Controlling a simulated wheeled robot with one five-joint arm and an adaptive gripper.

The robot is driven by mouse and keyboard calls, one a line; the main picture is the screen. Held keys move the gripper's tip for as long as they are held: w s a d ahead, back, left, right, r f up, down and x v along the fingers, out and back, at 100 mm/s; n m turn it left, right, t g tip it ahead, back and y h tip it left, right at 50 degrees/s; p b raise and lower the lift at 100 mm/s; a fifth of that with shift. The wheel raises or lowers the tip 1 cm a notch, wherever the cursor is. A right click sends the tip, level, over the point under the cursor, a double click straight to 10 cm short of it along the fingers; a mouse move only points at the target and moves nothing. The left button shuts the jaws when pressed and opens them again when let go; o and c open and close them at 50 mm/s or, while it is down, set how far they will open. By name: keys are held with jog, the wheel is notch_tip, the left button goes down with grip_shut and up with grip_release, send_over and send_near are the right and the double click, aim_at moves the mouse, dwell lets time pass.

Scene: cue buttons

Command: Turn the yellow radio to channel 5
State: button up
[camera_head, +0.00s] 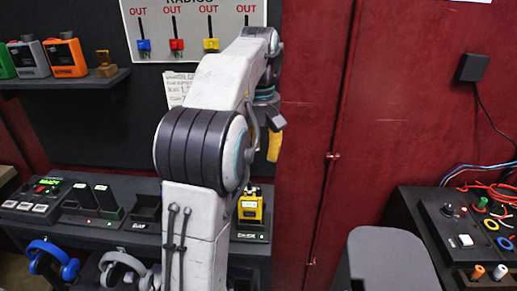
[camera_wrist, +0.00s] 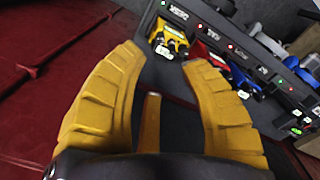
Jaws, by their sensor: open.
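The yellow radio (camera_head: 250,207) stands upright in a dark charger slot on the shelf, just right of my arm in the head view. In the wrist view the yellow radio (camera_wrist: 171,38) lies beyond the fingertips, roughly between them. Its channel number is too small to read. My gripper (camera_wrist: 165,58) is open and empty, with its two yellow fingers spread wide. In the head view my gripper (camera_head: 274,148) hangs above the yellow radio and slightly to its right, apart from it. My arm hides part of the charger row.
A red radio (camera_wrist: 207,54) and a blue radio (camera_wrist: 243,84) stand beside the yellow one in the wrist view. A board (camera_head: 190,25) marked RADIOS hangs behind. A grey chair (camera_head: 388,258) and a dark console (camera_head: 425,235) stand at right. Headphones (camera_head: 52,258) hang below the shelf.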

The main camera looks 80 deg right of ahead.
jog(key=shift+r, duration=0.35)
